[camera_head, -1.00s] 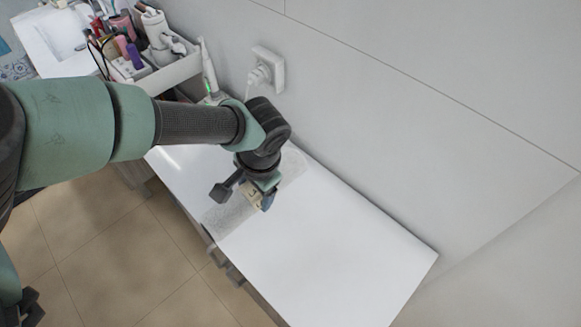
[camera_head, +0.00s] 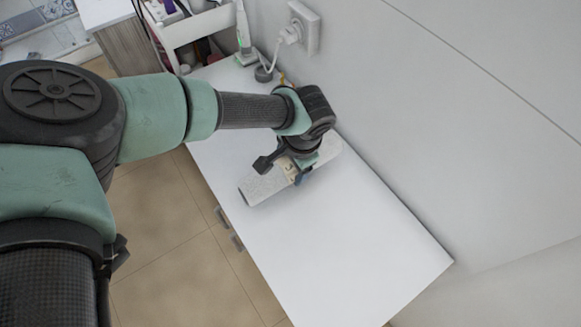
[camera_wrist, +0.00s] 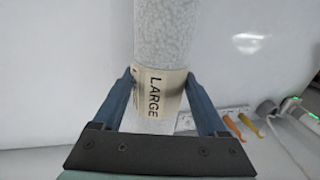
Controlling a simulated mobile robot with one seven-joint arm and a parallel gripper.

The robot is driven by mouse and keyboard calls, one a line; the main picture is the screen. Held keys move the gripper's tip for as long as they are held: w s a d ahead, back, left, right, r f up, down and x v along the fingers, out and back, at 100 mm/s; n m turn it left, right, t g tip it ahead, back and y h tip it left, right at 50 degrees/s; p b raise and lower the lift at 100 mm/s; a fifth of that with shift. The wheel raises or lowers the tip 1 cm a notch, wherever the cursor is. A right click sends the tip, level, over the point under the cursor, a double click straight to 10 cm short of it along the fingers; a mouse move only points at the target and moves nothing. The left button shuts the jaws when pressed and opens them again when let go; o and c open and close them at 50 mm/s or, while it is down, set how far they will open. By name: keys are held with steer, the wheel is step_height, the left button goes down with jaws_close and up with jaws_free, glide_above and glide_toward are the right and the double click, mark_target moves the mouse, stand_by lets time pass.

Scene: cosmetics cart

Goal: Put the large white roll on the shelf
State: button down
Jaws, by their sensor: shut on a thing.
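The large white roll (camera_head: 262,186) has a speckled surface and a beige paper band (camera_wrist: 156,92) that reads LARGE. My gripper (camera_head: 299,168) is shut on it at the band. In the wrist view my gripper (camera_wrist: 160,90) has one blue finger on each side of the band. The roll (camera_wrist: 175,30) runs away from me between the fingers. In the head view it lies level over the white top surface (camera_head: 340,240), its far end partly behind my wrist. I cannot tell whether it touches the surface.
The wall stands close along the right side of the white top. A socket with a plug (camera_head: 301,29) and a white-green device (camera_head: 244,35) are at the back. A white rack (camera_head: 200,26) stands at the upper left. Orange-tipped items (camera_wrist: 240,124) show by the wall. The front of the top is clear.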

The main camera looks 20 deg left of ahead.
steer(key=shift+x, duration=0.9)
steer(key=shift+d, duration=0.15)
steer(key=shift+f, duration=0.2)
jaws_free()
steer(key=shift+r, duration=0.1)
